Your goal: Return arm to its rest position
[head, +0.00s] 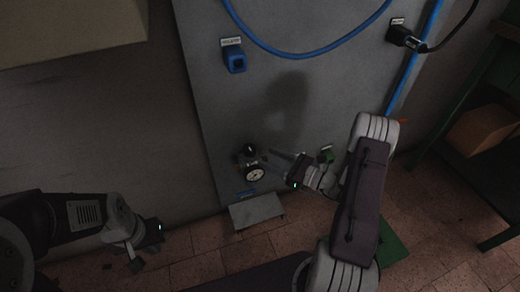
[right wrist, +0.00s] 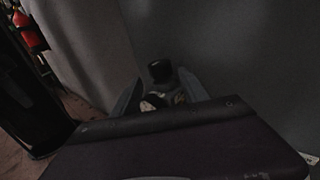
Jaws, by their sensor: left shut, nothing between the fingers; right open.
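My right gripper (head: 272,165) is in front of the grey panel, with its fingers apart. It points at a small device with a black knob and a round white-faced gauge (head: 254,174). In the right wrist view the black knob (right wrist: 160,71) shows between the open fingers, with part of the gauge (right wrist: 152,102) below it. I cannot tell whether the fingers touch the device. My left gripper (head: 134,258) is at the lower left, shut and empty, well away from the panel.
The grey panel (head: 225,110) carries a blue socket (head: 234,59), a black connector (head: 401,35) and a blue hose (head: 290,52). A small grey ledge (head: 256,211) juts out below the gauge. A shelf with a cardboard box (head: 482,129) stands at the right. Tiled floor lies below.

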